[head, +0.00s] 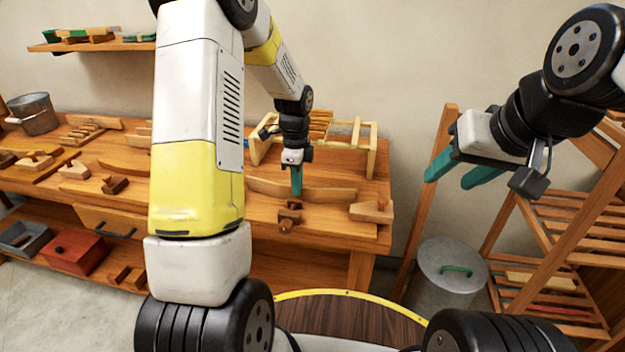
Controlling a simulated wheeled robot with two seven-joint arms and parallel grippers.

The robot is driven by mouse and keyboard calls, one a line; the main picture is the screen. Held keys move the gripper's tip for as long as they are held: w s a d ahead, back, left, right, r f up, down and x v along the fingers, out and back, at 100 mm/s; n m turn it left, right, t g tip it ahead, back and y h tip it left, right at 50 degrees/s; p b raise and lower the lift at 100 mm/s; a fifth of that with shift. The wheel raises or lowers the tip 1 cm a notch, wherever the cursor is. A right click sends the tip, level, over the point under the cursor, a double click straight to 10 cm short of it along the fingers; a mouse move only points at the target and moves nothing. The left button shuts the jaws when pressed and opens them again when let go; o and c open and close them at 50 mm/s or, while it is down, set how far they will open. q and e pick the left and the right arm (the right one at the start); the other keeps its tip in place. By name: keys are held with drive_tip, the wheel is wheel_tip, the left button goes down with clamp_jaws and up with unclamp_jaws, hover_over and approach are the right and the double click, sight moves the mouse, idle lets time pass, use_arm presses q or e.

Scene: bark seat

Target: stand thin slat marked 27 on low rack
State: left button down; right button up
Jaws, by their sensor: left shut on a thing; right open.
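My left gripper (297,188) points down over the workbench, with its teal fingers shut at a long, thin, curved wooden slat (332,194). The slat lies low over the bench top; whether it touches the wood is hard to tell. No number can be read on it. A light wooden rack (371,148) stands behind it at the back of the bench, with several slats (320,124) in it. My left arm hides part of the bench. My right gripper (449,178) is open and empty, in the air right of the bench.
Small wooden blocks (290,212) lie just in front of the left gripper, and a wooden piece (372,211) lies at the bench's right end. A lidded metal bin (450,272) and slatted wooden shelving (570,215) stand at right. A metal bucket (34,113) is far left.

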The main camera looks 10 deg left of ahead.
use_arm(q)
wheel_tip(320, 180, up, 13)
idle(1.5)
